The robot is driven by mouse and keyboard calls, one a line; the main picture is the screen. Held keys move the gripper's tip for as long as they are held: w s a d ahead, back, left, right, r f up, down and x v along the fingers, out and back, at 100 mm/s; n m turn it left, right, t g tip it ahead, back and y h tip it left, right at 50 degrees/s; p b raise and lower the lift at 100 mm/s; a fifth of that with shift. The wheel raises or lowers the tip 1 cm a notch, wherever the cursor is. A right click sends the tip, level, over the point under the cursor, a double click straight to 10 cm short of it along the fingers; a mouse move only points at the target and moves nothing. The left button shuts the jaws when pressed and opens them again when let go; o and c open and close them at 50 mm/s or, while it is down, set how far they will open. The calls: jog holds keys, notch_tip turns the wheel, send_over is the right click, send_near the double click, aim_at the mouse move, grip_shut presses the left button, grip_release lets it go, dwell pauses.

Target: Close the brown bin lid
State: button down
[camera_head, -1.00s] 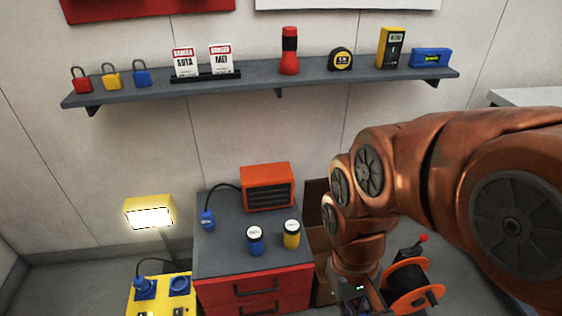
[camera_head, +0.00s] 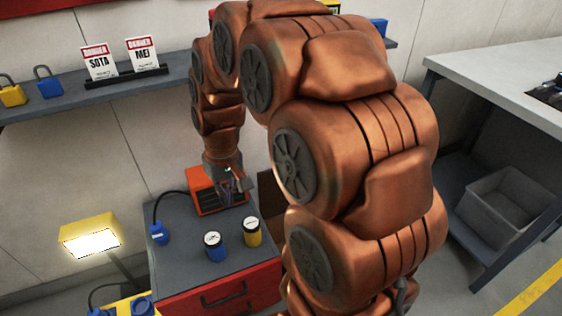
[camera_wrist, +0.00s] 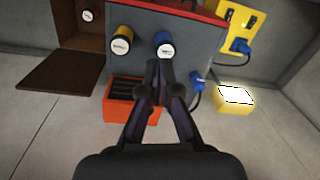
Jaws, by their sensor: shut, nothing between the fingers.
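The brown bin (camera_wrist: 88,42) stands beside the grey-topped cabinet in the wrist view, with its dark inside showing. Its brown lid (camera_wrist: 60,82) is open, spread out from the bin's edge. In the head view only a brown piece of the bin or lid (camera_head: 271,194) shows; my arm hides the rest. My gripper (camera_head: 236,190) is over the cabinet top, in front of the orange heater (camera_head: 205,195). In the wrist view my gripper (camera_wrist: 158,68) has its fingertips together and empty, to the right of the lid and apart from it.
A blue jar (camera_head: 214,246) and a yellow jar (camera_head: 252,232) stand on the cabinet (camera_head: 172,262) near my gripper. A blue plug (camera_head: 158,233) lies at its left. A lit lamp (camera_head: 90,238) stands further left. A wall shelf (camera_head: 105,90) is above. A grey crate (camera_head: 505,208) sits under the right-hand bench.

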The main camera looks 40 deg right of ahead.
jog(key=w+d+f+m+t+h+b, duration=0.1)
jog(key=w+d+f, duration=0.4)
jog(key=d, duration=0.6)
jog(key=w+d+f+m+t, duration=0.1)
jog(key=w+d+f+t, duration=0.1)
jog(key=w+d, duration=0.7)
jog(key=w+d+f+m+t+h+b, duration=0.1)
jog(key=w+d+f, duration=0.3)
jog(key=d, duration=0.9)
jog(key=d+b+x, duration=0.1)
jog(key=x, duration=1)
jog(key=shift+s+a+r, duration=0.1)
jog(key=shift+s+a, duration=0.1)
jog(key=shift+s, duration=0.45)
jog(key=shift+s+a+r, duration=0.1)
jog(key=shift+s+a, duration=0.15)
jog(key=shift+s, duration=0.35)
jog(key=shift+s+a+r, duration=0.1)
jog(key=shift+s+a, duration=0.1)
jog(key=shift+s, duration=0.45)
jog(key=shift+s+b, duration=0.1)
jog(key=shift+b, duration=0.2)
